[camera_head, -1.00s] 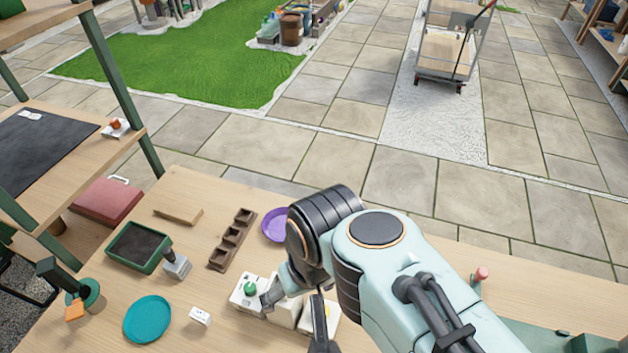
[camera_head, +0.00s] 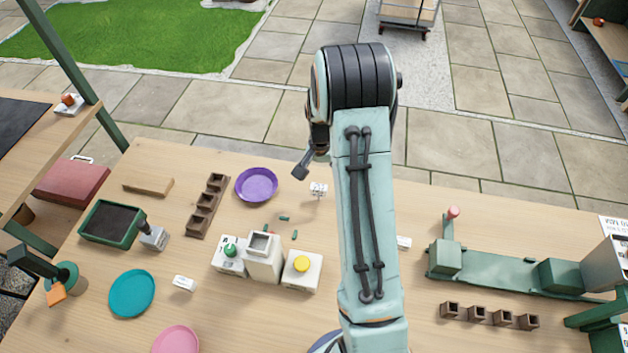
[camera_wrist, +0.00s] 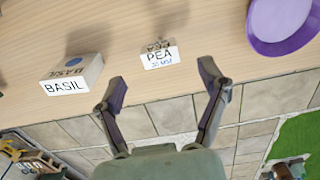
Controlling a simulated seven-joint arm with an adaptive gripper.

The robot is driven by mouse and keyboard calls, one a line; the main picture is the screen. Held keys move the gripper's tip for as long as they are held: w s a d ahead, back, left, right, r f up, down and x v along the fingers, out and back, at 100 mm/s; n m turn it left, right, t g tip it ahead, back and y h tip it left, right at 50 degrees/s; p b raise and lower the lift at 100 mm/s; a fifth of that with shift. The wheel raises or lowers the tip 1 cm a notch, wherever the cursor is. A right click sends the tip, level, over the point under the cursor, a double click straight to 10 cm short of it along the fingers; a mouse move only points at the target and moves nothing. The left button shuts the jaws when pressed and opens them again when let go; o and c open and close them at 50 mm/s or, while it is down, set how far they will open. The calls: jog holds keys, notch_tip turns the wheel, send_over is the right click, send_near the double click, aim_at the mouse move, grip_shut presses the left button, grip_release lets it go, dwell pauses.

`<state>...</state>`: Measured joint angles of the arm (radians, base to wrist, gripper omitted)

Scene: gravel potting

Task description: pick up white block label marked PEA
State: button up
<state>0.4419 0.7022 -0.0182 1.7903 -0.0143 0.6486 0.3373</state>
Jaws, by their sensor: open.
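The white block label marked PEA (camera_wrist: 160,58) stands on the wooden table in the wrist view, its lettered face toward the camera. My gripper (camera_wrist: 162,80) is open and empty; its two fingers are spread on either side of the label's line, apart from it. In the head view a small white block (camera_head: 318,189), which appears to be this label, stands right of the purple saucer (camera_head: 256,184). One dark fingertip of my gripper (camera_head: 302,170) shows just above and left of it; the rest is hidden by my arm.
A white block marked BASIL (camera_wrist: 72,77) stands left of PEA in the wrist view. White containers (camera_head: 264,258) stand nearer in the head view, with a brown pot strip (camera_head: 207,205) to the left. The table's far edge lies close behind the labels.

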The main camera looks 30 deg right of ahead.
aim_at(319, 187)
jog(key=shift+f, duration=2.4)
jog(key=c, duration=1)
